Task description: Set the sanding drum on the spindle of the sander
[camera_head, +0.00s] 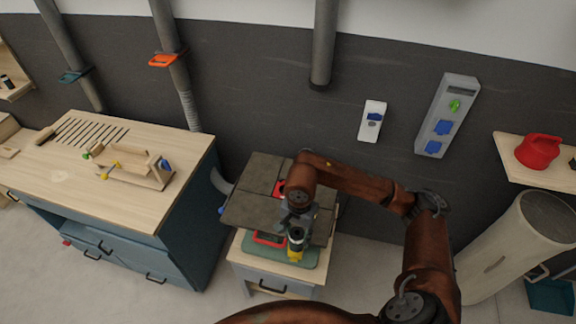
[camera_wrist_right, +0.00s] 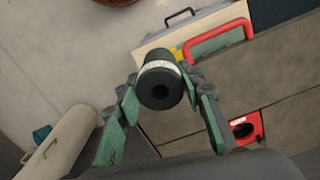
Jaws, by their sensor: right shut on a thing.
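My right gripper (camera_head: 297,228) is over the front part of the sander, reached in from the right. In the right wrist view its two green-padded fingers (camera_wrist_right: 162,108) are shut on the sanding drum (camera_wrist_right: 160,84), a dark hollow cylinder with a pale band. The drum's open end faces the wrist camera. The drum (camera_head: 296,236) also shows in the head view, partly hidden by the gripper. The sander's grey table (camera_head: 250,210) has a red insert (camera_wrist_right: 246,128) with something dark in it; I cannot clearly make out the spindle. My left gripper is not in view.
The sander stands on a small wood-topped cabinet (camera_head: 247,271). A red frame-like handle (camera_wrist_right: 220,38) and a yellow part (camera_wrist_right: 178,54) are near the drum. A workbench (camera_head: 120,205) stands at left and a pale bin (camera_head: 515,245) at right.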

